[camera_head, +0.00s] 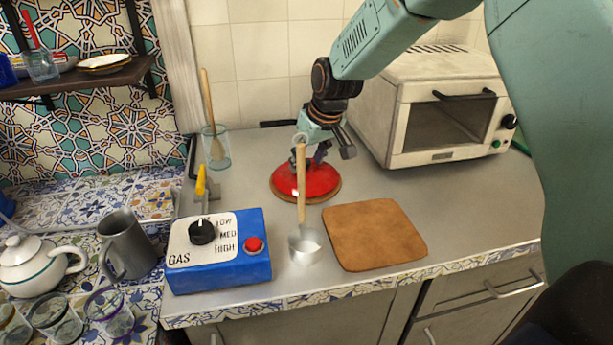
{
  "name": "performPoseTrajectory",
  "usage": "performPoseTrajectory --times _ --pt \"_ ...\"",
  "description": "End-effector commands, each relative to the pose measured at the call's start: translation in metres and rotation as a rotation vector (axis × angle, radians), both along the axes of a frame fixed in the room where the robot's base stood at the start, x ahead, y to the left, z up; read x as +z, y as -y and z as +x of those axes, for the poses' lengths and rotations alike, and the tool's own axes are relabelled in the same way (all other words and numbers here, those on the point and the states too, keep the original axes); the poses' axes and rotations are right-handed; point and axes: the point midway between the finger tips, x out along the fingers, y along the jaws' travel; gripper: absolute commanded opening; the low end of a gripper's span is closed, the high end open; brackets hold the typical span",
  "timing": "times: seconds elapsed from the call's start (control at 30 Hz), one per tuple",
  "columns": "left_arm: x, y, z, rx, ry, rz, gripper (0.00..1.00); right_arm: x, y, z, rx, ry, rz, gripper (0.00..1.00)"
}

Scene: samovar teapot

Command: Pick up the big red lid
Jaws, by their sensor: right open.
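The big red lid (284,184) lies on the grey counter in the middle of the head view, with a lighter rim along its edge. My right gripper (322,157) is right over the lid, pointing down, with its fingers apart. The fingers cover the lid's top, so I cannot tell whether they touch it or straddle a knob. A ladle with a wooden handle (301,180) and a metal bowl (304,246) overlaps the lid and the gripper in the picture. My left gripper is not in view.
A blue gas control box (218,278) and a brown board (374,236) are at the front. A white toaster oven (432,110) stands at the back right. A glass (216,148) with a wooden spoon is at the back left. A grey mug (127,246) and white teapot (35,264) stand left.

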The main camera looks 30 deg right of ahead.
Motion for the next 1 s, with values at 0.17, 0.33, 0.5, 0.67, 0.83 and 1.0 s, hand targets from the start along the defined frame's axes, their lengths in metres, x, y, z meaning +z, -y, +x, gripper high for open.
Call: performPoseTrajectory --times 0.17,0.33,0.5,0.67,0.83,1.0 --pt "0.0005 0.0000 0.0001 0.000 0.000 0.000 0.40 0.0009 -0.0001 0.0014 0.001 0.000 -0.001 0.47" --pt "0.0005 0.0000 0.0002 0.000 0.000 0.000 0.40 0.0008 0.0000 0.0012 0.000 0.000 0.000 0.33" --pt "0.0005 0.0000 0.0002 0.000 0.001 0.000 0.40 0.0007 0.0001 0.0010 0.000 0.000 0.000 0.18" --pt "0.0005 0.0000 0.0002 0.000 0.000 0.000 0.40 0.0009 0.0002 0.0011 0.000 0.000 0.000 0.04" --pt "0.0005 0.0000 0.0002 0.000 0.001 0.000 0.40 0.0010 0.0001 0.0011 0.000 0.000 0.000 0.00" --pt "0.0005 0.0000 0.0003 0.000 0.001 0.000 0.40 0.0011 0.0001 0.0012 0.000 0.001 0.000 0.00"
